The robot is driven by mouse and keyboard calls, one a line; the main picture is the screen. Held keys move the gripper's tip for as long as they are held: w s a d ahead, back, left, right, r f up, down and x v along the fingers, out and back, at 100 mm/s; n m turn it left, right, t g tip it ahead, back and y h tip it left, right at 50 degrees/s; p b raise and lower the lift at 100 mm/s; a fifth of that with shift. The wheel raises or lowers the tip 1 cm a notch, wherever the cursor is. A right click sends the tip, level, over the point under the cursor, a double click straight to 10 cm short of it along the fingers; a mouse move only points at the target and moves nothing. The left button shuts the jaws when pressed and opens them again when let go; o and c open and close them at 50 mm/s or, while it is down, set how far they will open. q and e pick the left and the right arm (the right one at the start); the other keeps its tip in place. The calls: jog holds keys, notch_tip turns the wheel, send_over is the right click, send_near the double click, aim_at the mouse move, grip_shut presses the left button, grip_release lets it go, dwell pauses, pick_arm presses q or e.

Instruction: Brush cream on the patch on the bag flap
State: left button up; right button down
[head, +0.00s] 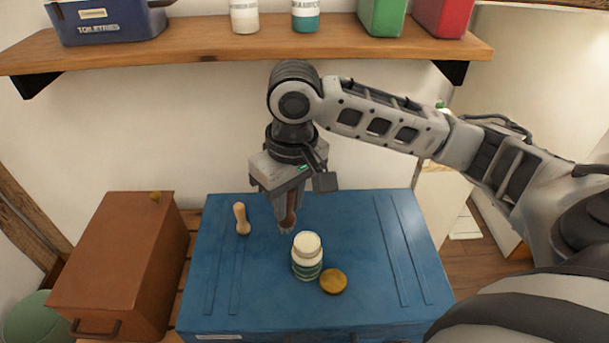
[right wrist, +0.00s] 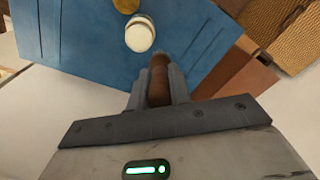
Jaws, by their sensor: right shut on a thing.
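My right gripper (head: 288,212) is shut on a brown-handled brush (head: 291,220) and points down over the blue bag flap (head: 350,225). The brush (right wrist: 160,80) sits between the fingers in the right wrist view; its tip is just behind and left of the jar in the head view. A white-topped jar with a green label (head: 307,262) stands upright on the flap. Its pale top also shows in the right wrist view (right wrist: 140,36). A round golden-brown lid (head: 333,281) lies beside the jar. I cannot make out a patch on the flap. My left gripper is not in view.
A pale wooden knobbed tool (head: 242,219) lies on the flap at left. A brown box (head: 115,255) stands left of the bag. A wooden shelf (head: 200,50) with bottles and bins runs above. The flap's right side is clear.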

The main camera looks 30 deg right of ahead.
jog(key=s+d+r+n+y, duration=0.1)
jog(key=d+r+n+y, duration=0.15)
jog(key=d+n, duration=0.3)
jog(key=shift+n+y, duration=0.35)
jog(key=shift+y, duration=0.1)
notch_tip(320, 180, down, 6)
jog(key=b, duration=0.7)
jog(key=shift+s+f+b, duration=0.1)
jog(key=shift+f+b, duration=0.05)
jog(key=shift+b, duration=0.25)
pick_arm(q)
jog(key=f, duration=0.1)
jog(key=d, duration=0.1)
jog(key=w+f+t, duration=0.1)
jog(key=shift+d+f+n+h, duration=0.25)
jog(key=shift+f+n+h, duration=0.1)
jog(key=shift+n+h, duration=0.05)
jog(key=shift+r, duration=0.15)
pick_arm(e)
jog(key=shift+f, duration=0.65)
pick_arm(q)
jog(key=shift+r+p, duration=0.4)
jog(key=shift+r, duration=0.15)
pick_arm(e)
jog(key=shift+s+a+f, duration=0.1)
jog(key=shift+f, duration=0.05)
dwell(1.5)
